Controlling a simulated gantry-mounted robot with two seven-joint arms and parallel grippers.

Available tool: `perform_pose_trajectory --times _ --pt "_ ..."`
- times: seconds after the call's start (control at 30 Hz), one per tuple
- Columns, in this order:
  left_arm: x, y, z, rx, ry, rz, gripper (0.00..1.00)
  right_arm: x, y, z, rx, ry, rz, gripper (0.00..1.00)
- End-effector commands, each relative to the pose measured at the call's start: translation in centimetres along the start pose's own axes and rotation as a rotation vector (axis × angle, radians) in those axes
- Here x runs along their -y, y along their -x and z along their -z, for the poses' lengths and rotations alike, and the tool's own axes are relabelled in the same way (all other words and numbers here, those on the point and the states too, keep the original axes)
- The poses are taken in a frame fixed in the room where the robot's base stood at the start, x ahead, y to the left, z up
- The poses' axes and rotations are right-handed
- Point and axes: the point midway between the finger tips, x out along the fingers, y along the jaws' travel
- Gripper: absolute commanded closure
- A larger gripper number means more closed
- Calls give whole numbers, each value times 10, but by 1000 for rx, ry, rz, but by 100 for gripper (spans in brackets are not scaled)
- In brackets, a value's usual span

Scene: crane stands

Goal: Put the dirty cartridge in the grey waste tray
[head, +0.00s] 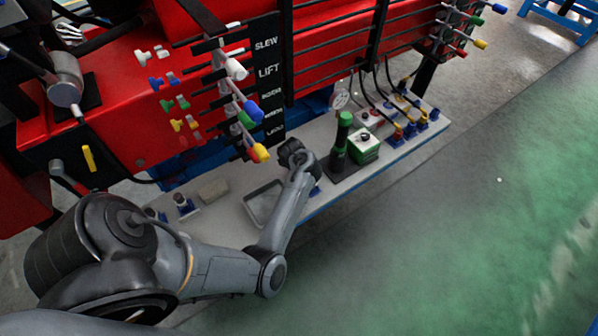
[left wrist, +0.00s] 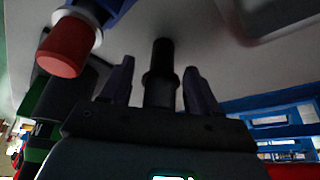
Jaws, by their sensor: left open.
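The grey waste tray (head: 249,212) lies on the bench, left of my left forearm in the head view. A grey raised edge (left wrist: 285,25), probably the tray, shows at top right of the left wrist view. My left gripper (head: 296,153) is low over the bench, right of the tray. In the left wrist view its two fingers (left wrist: 160,88) are apart. A dark, stepped cylinder (left wrist: 160,72), perhaps the dirty cartridge, stands between them with gaps on both sides. In the head view my gripper hides this cylinder. My right gripper is not in view.
A dark housing with a green cap (head: 345,119) and a green-white box (head: 364,150) stand close right of my gripper. Valve levers (head: 257,153) hang close by. A pale block (head: 213,190) lies left of the tray.

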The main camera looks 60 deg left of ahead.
Motion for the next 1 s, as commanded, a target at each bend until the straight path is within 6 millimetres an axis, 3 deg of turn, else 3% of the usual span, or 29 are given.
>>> perform_pose_trajectory --times 0.1,0.37,0.77,1.0 --pt "0 -9 0 0 0 -1 39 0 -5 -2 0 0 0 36" --pt "0 -9 0 -1 0 0 39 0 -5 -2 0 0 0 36" --pt "0 -9 0 -1 0 0 99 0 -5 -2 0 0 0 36" --pt "0 -8 1 -1 0 0 99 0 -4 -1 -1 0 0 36"
